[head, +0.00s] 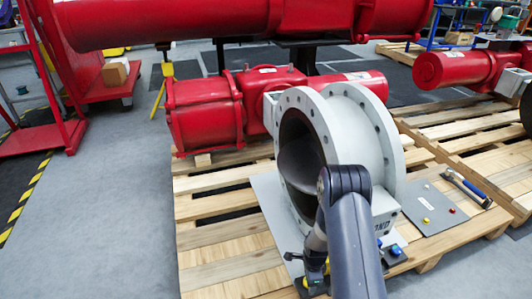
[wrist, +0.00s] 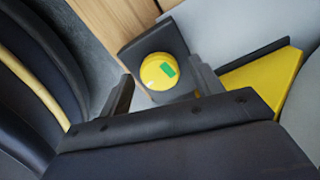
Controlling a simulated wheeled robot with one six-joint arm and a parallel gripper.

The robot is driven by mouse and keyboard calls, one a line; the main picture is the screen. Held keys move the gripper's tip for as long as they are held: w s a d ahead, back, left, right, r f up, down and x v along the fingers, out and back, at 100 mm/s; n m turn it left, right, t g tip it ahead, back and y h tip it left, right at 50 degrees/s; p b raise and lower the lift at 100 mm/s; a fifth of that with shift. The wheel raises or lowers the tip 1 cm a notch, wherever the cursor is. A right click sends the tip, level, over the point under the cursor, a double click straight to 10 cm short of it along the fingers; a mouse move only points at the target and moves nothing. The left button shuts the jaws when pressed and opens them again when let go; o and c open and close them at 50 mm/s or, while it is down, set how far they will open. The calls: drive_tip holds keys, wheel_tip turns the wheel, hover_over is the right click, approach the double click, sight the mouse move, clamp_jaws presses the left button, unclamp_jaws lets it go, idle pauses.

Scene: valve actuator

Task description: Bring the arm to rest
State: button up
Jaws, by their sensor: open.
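My arm reaches from the bottom of the head view toward the grey flanged valve (head: 360,130), and its dark elbow hides part of the valve's lower flange. A round yellow button (wrist: 158,71) with a green mark, on a dark box, shows just beyond and between the fingertips. I cannot tell whether a finger touches the box.
The valve stands on a wooden pallet (head: 215,245). A blue button (head: 396,251) is right of my arm. Red actuator cylinders (head: 205,115) lie behind.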

drive_tip(key=n+p, duration=0.2)
drive_tip(key=n, duration=0.5)
drive_tip(key=shift+r, duration=0.1)
drive_tip(key=n+p, duration=0.2)
drive_tip(key=n, duration=0.1)
drive_tip(key=shift+n, duration=0.4)
drive_tip(key=shift+n+p, duration=0.75)
drive_tip(key=shift+n, duration=0.45)
